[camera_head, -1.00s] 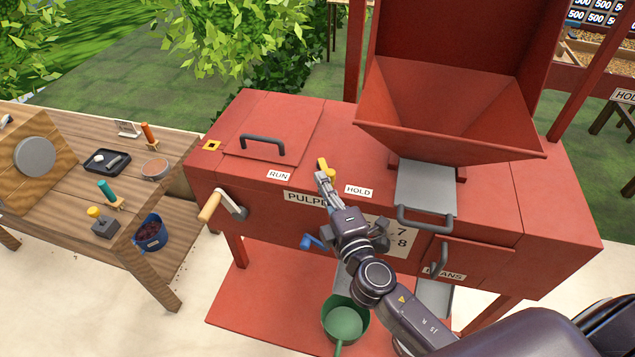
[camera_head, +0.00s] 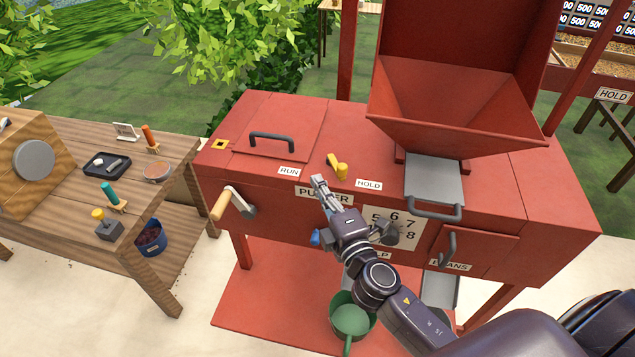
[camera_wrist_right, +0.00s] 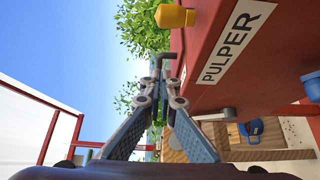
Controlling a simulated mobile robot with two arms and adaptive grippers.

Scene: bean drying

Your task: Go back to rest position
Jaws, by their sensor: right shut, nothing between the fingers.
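My right gripper (camera_head: 318,182) is shut and empty. It is in front of the red pulper (camera_head: 470,240), near the PULPER label (camera_head: 312,195). In the right wrist view, its fingers (camera_wrist_right: 160,85) meet at their tips. A yellow lever (camera_head: 338,167) stands on the pulper top between the RUN and HOLD labels, just beyond the fingertips. It also shows in the right wrist view (camera_wrist_right: 175,16), apart from the fingers. My left gripper is not in view.
A wooden table (camera_head: 150,240) with tools stands at the left. The pulper's crank handle (camera_head: 222,204) sticks out at its front left. A green pan (camera_head: 350,318) rests under the arm on the red base. A blue knob (camera_head: 316,237) is beside the wrist.

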